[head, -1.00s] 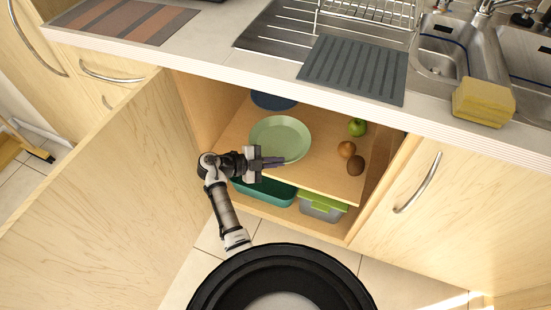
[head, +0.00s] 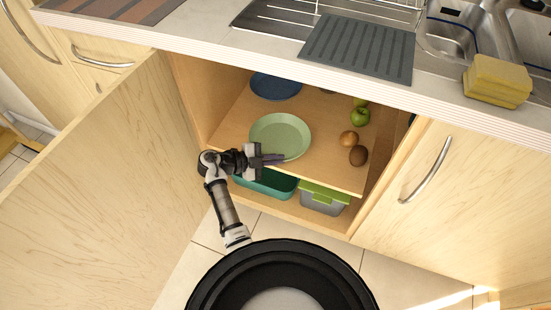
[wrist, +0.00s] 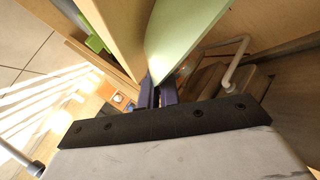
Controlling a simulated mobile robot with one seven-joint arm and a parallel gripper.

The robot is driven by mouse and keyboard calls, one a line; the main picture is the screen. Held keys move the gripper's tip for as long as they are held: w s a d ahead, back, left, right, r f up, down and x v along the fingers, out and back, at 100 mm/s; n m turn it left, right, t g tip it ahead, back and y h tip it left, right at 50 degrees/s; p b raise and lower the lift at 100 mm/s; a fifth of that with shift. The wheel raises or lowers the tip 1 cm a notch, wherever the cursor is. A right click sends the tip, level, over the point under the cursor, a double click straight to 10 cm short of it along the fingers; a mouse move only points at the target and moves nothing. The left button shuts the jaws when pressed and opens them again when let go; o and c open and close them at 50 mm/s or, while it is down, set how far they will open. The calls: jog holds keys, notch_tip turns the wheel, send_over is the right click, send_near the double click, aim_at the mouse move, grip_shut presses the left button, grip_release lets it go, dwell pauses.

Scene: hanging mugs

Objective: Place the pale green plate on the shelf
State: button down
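The pale green plate (head: 281,136) is inside the open cupboard, over the front part of the wooden shelf (head: 330,172). It looks roughly level; I cannot tell whether it rests on the shelf or is held just above it. My gripper (head: 272,159) reaches in from the left, its fingers at the plate's front rim. In the wrist view the plate (wrist: 183,32) runs down to a narrow edge between the close-set fingers (wrist: 156,95), which appear shut on it. The shelf board lies close beside the plate there.
A blue plate (head: 276,86) lies further back on the shelf. A green apple (head: 360,116) and brown fruits (head: 358,155) lie to the right. A teal tub (head: 268,184) and a green-lidded box (head: 323,198) stand below. The open door (head: 110,190) is at left; the countertop overhangs above.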

jog(key=shift+f, duration=0.2)
jog(key=c, duration=1.5)
grip_release()
jog(key=shift+c, duration=0.2)
